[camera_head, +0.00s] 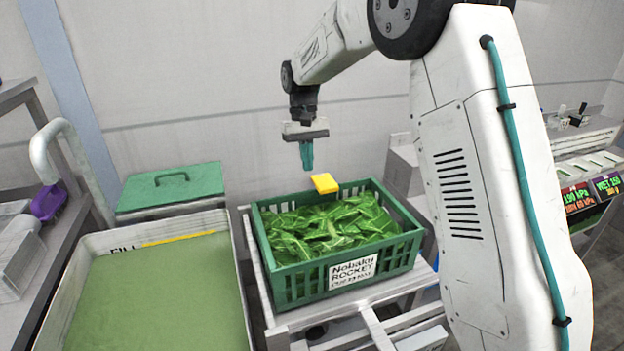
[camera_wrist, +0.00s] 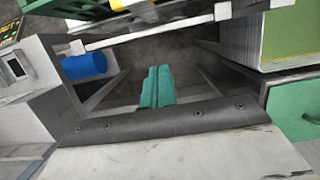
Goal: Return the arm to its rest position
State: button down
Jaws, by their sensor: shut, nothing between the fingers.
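My gripper (camera_head: 307,155) hangs pointing down, with its teal fingers closed together and nothing between them. It is in the air above and behind the back edge of the green crate (camera_head: 293,285). In the wrist view the closed fingers (camera_wrist: 157,85) show at the centre, over a dark gap. My white arm reaches in from the right and covers part of the head view. The crate is full of green rocket leaves (camera_head: 335,228). A yellow block (camera_head: 324,183) is at the crate's back rim, just below and right of the fingers.
The crate stands on a grey metal stand (camera_head: 290,326). Left of it is a large tank (camera_head: 238,290) of green water. A green lidded box (camera_head: 172,186) stands behind the tank. A purple item (camera_head: 48,203) is at the far left. A blue cylinder (camera_wrist: 84,66) shows in the wrist view.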

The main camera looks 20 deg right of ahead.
jog(key=shift+v, duration=0.85)
jog(key=shift+d, duration=0.1)
jog(key=shift+t, duration=0.5)
jog(key=s+r, duration=0.2)
jog(key=s, duration=0.1)
jog(key=s+r, duration=0.2)
jog(key=s, duration=0.1)
jog(key=s+d+r, duration=0.1)
jog(key=s+r, duration=0.2)
jog(key=shift+r, duration=0.1)
jog(key=s+d+r+t, duration=0.1)
jog(key=s+r, duration=0.3)
jog(key=s, duration=0.7)
jog(key=s+f+t, duration=0.1)
jog(key=s+f, duration=0.1)
jog(key=s, duration=0.8)
jog(key=s+d+f+t, duration=0.1)
jog(key=s+f, duration=0.2)
jog(key=s, duration=0.8)
jog(key=shift+d, duration=0.15)
